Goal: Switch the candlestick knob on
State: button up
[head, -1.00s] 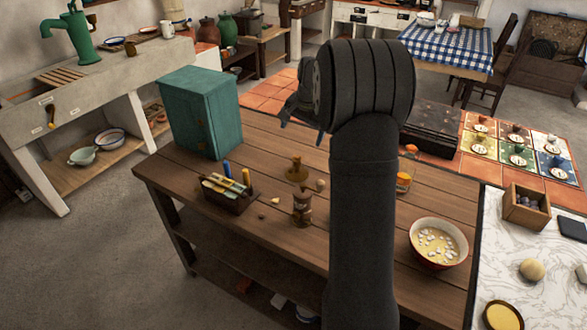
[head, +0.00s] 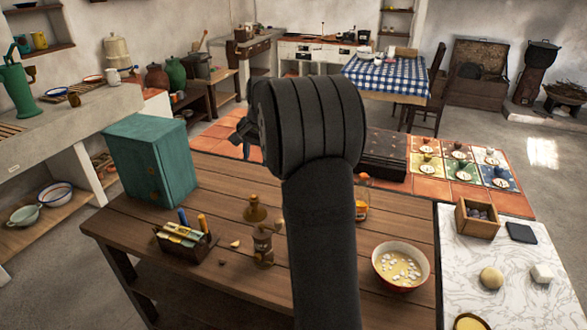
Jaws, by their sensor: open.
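A small brass-brown object with a wide round base and a short upright stem (head: 256,210) stands on the wooden table; it may be the candlestick, but I cannot be sure. No knob can be made out on it. My gripper (head: 243,126) shows only in part at the left of my dark wrist, above the table's far side and beyond the brass object. It is open and apart from that object. My arm covers the middle of the table and may hide other things.
A brown turned mill (head: 263,245) stands just in front of the brass object. A marble top (head: 500,255) lies right. Bare planks show at the front.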

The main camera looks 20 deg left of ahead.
jog(key=shift+f+n, duration=0.3)
jog(key=shift+n, duration=0.3)
jog(key=c, duration=0.7)
jog(key=shift+s+f+n, duration=0.1)
jog(key=shift+f+n, duration=0.2)
jog(key=shift+n, duration=0.3)
grip_shut()
notch_tip(320, 180, down, 8)
jog(key=s+n+y, duration=0.1)
jog(key=n, duration=1.5)
jog(key=shift+s+r+y, duration=0.2)
jog(key=shift+s+y, duration=0.2)
jog(key=shift+a, duration=0.1)
